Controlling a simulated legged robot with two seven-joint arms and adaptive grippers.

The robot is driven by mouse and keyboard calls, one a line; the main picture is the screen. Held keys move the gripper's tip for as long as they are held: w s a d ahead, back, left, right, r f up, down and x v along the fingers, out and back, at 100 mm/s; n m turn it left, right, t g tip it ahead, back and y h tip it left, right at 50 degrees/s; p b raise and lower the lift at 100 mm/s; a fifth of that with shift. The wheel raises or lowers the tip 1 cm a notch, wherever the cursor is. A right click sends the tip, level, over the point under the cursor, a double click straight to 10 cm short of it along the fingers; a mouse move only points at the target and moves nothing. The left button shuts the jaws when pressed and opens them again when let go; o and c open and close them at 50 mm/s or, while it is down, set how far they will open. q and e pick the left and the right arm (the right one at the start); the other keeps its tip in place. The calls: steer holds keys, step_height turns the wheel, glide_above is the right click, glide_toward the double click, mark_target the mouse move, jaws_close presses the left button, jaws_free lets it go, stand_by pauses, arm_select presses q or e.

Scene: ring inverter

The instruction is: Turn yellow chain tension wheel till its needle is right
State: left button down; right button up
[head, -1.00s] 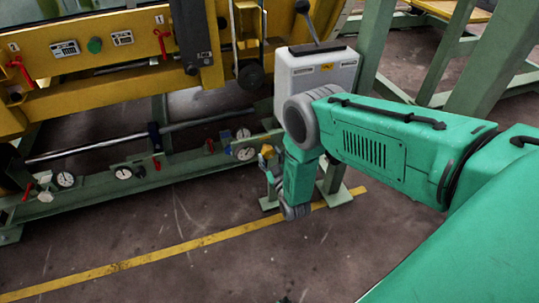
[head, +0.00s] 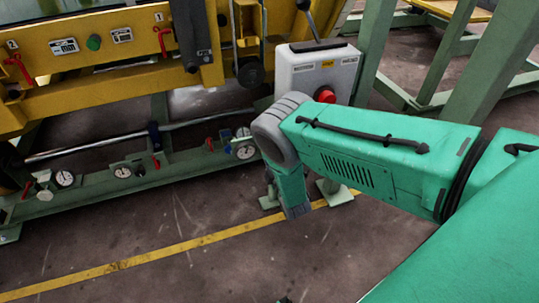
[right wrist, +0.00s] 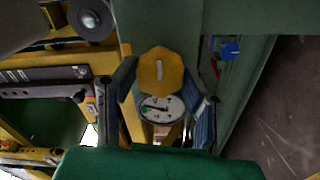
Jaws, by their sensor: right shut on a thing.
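The yellow wheel (right wrist: 160,72) shows in the right wrist view, with a pale slot in its middle. My right gripper (right wrist: 158,78) has one finger on each side of the wheel and is shut on it. A round white gauge (right wrist: 162,108) sits just below the wheel between the fingers. It has a green mark at its left and a dark needle that seems to point left; its exact reading is too small to tell. In the head view my right arm hides the wheel and the gripper. My left gripper is in neither view.
A grey control box (head: 318,75) with a red button (head: 325,95) stands behind my right arm. Several white gauges, one at the right end (head: 245,152), line the low green beam (head: 95,190). A blue knob (right wrist: 230,49) is right of the wheel. The floor in front is clear.

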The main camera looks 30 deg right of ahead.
steer(key=shift+s+a+f+n, duration=0.1)
steer(key=shift+f+n, duration=0.05)
steer(key=shift+n, duration=2.85)
steer(key=shift+s+f+n, duration=0.1)
steer(key=shift+n, duration=2.9)
steer(key=shift+a+f+n, duration=0.1)
steer(key=shift+f+n, duration=0.05)
steer(key=shift+n, duration=2.85)
steer(key=o, duration=1.1)
steer(key=shift+w+d+r, duration=0.1)
steer(key=v, duration=1.2)
